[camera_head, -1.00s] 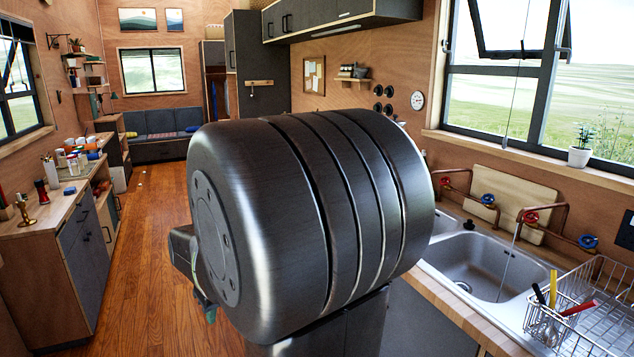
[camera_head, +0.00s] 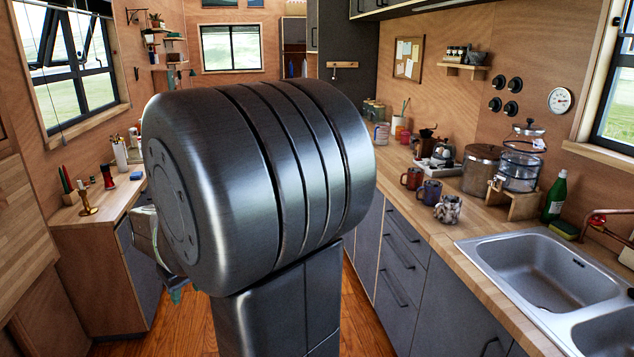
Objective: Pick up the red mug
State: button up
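A brownish-red mug (camera_head: 412,179) stands upright on the wooden counter (camera_head: 470,225) to the right of my arm. A blue-purple mug (camera_head: 430,192) stands just in front of it, and a patterned grey-and-white mug (camera_head: 448,209) is nearer still. My gripper (camera_head: 174,286) shows only in part at the left, beyond my large dark arm joint. It is far from the mugs, across the floor gap. Its fingers are mostly hidden, so I cannot tell whether they are open or shut.
Behind the mugs stand a kettle (camera_head: 444,154), a steel pot (camera_head: 481,168) and a glass dispenser (camera_head: 519,172). A green bottle (camera_head: 555,197) stands by the sink (camera_head: 540,272). The left counter (camera_head: 104,208) holds small items. Wooden floor lies between the counters.

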aim_at(415, 176)
jog(key=i+j, duration=0.1)
jog(key=i, duration=1.55)
jog(key=i+z, duration=0.6)
jog(key=z, duration=0.25)
jog(key=i+j+z, duration=0.1)
jog(key=i+z, duration=0.45)
jog(key=z, duration=0.3)
jog(key=i+z, duration=0.2)
jog(key=z, duration=0.25)
jog(key=i+z, duration=0.15)
jog(key=z, duration=0.25)
